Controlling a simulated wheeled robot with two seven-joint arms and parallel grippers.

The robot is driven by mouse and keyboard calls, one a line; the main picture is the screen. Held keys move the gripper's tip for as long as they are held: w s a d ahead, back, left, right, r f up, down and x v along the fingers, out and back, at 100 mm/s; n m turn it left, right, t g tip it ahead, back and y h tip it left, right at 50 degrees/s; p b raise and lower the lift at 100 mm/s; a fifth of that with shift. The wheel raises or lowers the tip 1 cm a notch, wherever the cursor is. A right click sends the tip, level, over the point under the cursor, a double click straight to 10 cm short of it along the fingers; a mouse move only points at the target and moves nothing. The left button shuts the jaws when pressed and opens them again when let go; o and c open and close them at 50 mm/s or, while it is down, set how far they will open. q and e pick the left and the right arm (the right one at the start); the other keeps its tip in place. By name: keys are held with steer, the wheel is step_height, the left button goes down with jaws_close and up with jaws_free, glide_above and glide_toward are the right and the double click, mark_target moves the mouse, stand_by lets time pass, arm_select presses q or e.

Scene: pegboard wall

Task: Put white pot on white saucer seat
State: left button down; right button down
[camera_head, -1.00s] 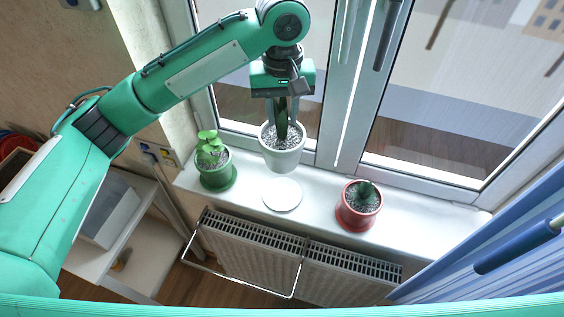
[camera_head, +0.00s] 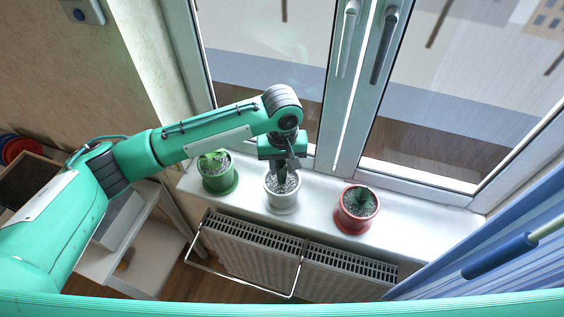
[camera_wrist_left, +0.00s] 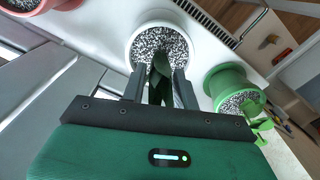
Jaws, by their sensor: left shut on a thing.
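The white pot (camera_head: 282,198) with grey gravel and a dark green plant stands upright at the middle of the sill. The white saucer (camera_head: 281,210) is directly under it and mostly hidden; whether the pot's base touches it is hard to tell. My left gripper (camera_head: 283,170) is above the pot, pointing down, and shut on it at the plant. In the left wrist view the fingers (camera_wrist_left: 159,88) reach over the rim of the white pot (camera_wrist_left: 163,18), on either side of the dark leaves. My right gripper is not in view.
A green pot (camera_head: 220,180) stands left of the white pot and a red pot (camera_head: 356,215) right of it on the white sill (camera_head: 415,220). Window frames rise behind. A radiator (camera_head: 255,248) is below, and a blue curtain (camera_head: 500,262) hangs at right.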

arm_select(q)
steer(key=c, duration=1.1)
jaws_free()
steer(key=shift+f, duration=0.1)
steer(key=shift+o, duration=0.2)
steer(key=shift+s, duration=0.1)
steer(key=shift+r, duration=0.3)
step_height(320, 180, up, 10)
steer(key=b, duration=0.3)
steer(key=shift+r+b, duration=0.25)
steer(key=shift+b, duration=0.15)
steer(key=shift+r, duration=0.55)
steer(key=shift+f, duration=0.1)
